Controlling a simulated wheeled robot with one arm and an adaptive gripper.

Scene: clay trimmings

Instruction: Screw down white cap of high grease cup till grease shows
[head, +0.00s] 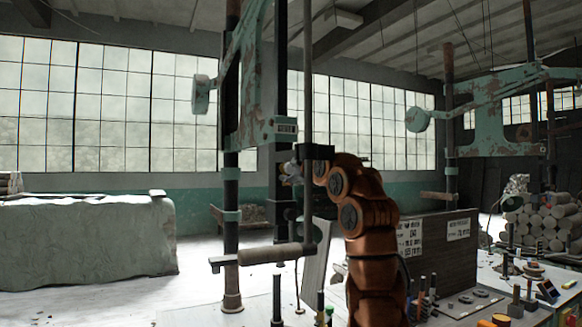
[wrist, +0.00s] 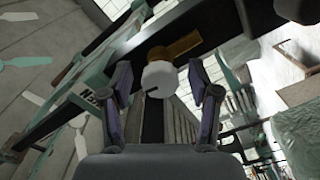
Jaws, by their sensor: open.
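The white cap (wrist: 158,80) shows round and face-on in the wrist view, with a short dark mark on it. A brass-coloured part (wrist: 175,47) shows just behind it, running up to the right beside a dark post. My gripper (wrist: 161,75) is open, with one finger left and one right of the cap. Gaps show on both sides, so neither finger appears to touch it. In the head view my gripper (head: 291,171) is raised by the green machine's post, small and partly hidden by my orange arm. No grease can be made out.
The tall green machine (head: 262,95) stands close to my arm, with a lever and roller handle (head: 270,254) low in front. A bench with pegs and small tools (head: 480,305) lies at right. A covered block (head: 85,235) stands at left.

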